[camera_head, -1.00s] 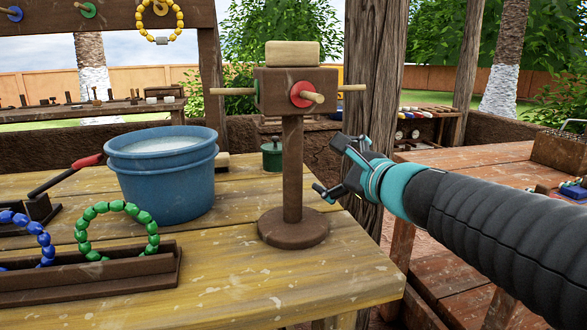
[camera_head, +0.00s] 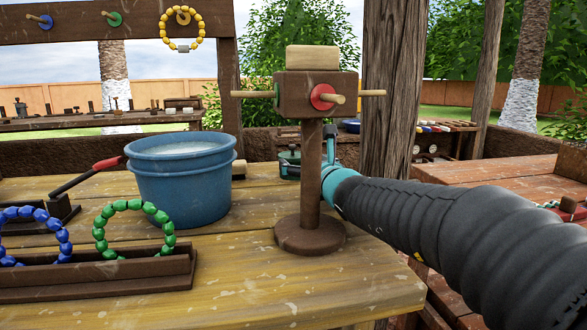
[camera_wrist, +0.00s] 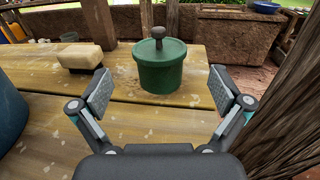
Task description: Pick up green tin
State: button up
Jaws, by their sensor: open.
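The green tin (camera_wrist: 161,68) is a round tin with a dark knob on its lid. It stands upright on the wooden table (camera_wrist: 120,125) in the wrist view, centred ahead of my gripper (camera_wrist: 164,90). My gripper is open and empty, with one finger on each side of the line to the tin and the tin just beyond the fingertips. In the head view the green tin (camera_head: 287,164) is partly hidden behind the wooden post stand. There my gripper (camera_head: 322,150) is also partly hidden by that stand, close to the tin's right side.
A wooden post stand (camera_head: 311,185) with pegs stands close left of my arm. A blue bucket (camera_head: 180,185) is left of it. A pale block (camera_wrist: 80,57) lies left of the tin, and a rough wooden pillar (camera_wrist: 285,130) rises at the right.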

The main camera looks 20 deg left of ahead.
aim_at(294, 155)
jog(key=shift+p+x, duration=0.7)
jog(key=shift+x, duration=2.9)
jog(key=shift+f, duration=0.1)
jog(key=c, duration=1.1)
